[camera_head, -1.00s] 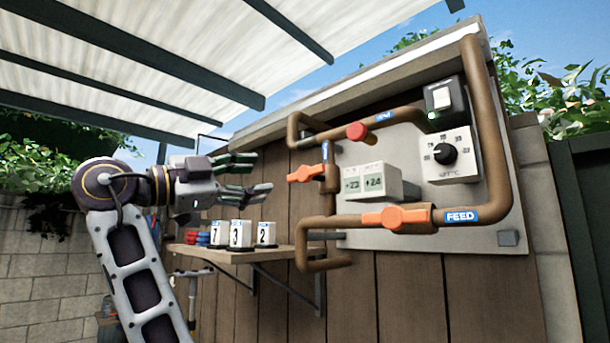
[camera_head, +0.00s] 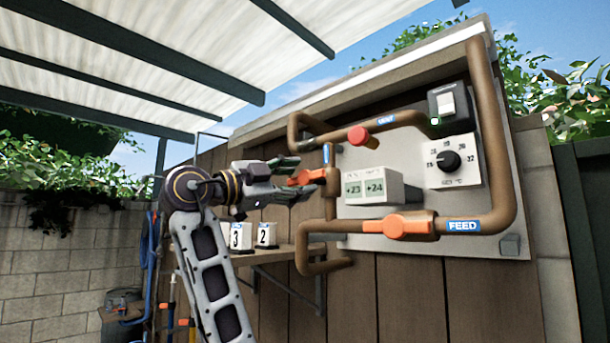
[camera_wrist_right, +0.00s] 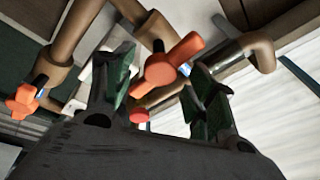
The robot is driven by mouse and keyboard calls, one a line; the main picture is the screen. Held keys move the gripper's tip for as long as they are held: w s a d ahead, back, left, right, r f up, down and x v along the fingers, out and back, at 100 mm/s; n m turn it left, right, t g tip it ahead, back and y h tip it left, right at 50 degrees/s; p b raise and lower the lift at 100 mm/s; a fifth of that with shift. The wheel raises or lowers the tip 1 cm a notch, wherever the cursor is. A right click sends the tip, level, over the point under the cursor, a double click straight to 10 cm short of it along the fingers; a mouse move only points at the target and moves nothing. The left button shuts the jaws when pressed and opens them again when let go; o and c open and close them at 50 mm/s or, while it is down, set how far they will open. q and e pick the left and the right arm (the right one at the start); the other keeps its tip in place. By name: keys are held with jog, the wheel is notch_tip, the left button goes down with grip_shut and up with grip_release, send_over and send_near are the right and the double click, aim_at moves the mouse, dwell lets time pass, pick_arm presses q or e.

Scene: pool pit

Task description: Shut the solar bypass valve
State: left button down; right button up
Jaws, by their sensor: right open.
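An orange lever handle (camera_head: 310,177) sits on the short vertical pipe (camera_head: 331,205) left of the panel. It stands roughly crosswise to that pipe. The small blue tag (camera_head: 327,154) above it is not readable. My right gripper (camera_head: 304,175) is open, its green-padded fingers above and below the handle's left end. In the right wrist view the handle (camera_wrist_right: 165,67) shows between the two open fingers (camera_wrist_right: 160,88); I cannot tell whether they touch it. My left gripper is not in view.
An orange FEED handle (camera_head: 400,226) lies along the lower pipe. A display box (camera_head: 372,186), a dial (camera_head: 448,161) and a switch (camera_head: 446,104) are on the panel. A shelf (camera_head: 270,256) with numbered blocks is below my gripper.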

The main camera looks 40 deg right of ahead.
aim_at(302, 179)
jog(key=shift+p+x, duration=0.35)
jog(key=shift+x, duration=1.2)
jog(key=c, duration=1)
jog(key=shift+c, duration=0.2)
jog(key=o, duration=1)
jog(key=shift+o, duration=0.2)
jog(key=shift+a+f, duration=0.1)
jog(key=shift+a, duration=0.1)
jog(key=v, duration=1.1)
jog(key=shift+a, duration=0.4)
